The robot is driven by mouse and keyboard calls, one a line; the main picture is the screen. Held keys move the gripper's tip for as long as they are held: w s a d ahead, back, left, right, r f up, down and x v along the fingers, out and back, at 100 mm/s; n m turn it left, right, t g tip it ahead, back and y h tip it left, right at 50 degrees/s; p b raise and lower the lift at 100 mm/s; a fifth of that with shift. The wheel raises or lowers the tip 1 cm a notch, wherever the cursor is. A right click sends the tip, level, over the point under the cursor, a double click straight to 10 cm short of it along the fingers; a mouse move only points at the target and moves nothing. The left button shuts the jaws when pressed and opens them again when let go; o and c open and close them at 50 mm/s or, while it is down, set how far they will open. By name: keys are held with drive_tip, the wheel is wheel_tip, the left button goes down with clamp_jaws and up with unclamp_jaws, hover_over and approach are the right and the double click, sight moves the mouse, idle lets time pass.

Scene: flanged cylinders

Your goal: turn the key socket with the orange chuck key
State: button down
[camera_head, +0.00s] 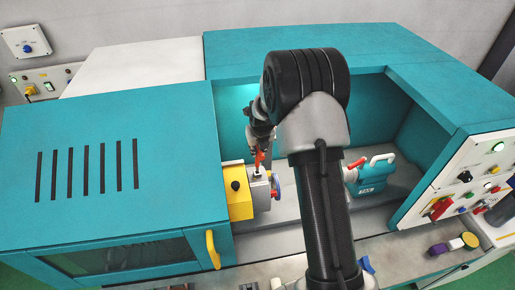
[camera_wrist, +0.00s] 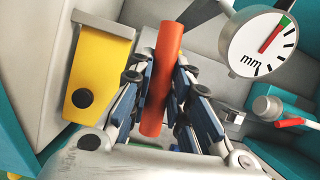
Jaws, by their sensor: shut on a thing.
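The orange chuck key (camera_wrist: 162,75) shows in the wrist view as an orange bar between my gripper's fingers. My gripper (camera_wrist: 160,98) is shut on this bar, with a dark-padded finger on each side. In the head view the orange key (camera_head: 259,157) is a small bit of orange below my wrist, just above the grey chuck (camera_head: 258,193). The chuck sits to the right of a yellow block. The key's lower end and the key socket are too small or hidden, so I cannot tell whether the key is seated.
The yellow block (camera_head: 237,190) is close to the left of my gripper. A dial gauge (camera_wrist: 268,42) stands to the right in the wrist view. The teal tailstock (camera_head: 370,177) with a red lever is farther right. Teal walls enclose the bay; the bed between chuck and tailstock looks mostly clear.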

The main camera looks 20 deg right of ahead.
sight(258, 166)
drive_tip(key=shift+f+b, duration=1.7)
idle(0.9)
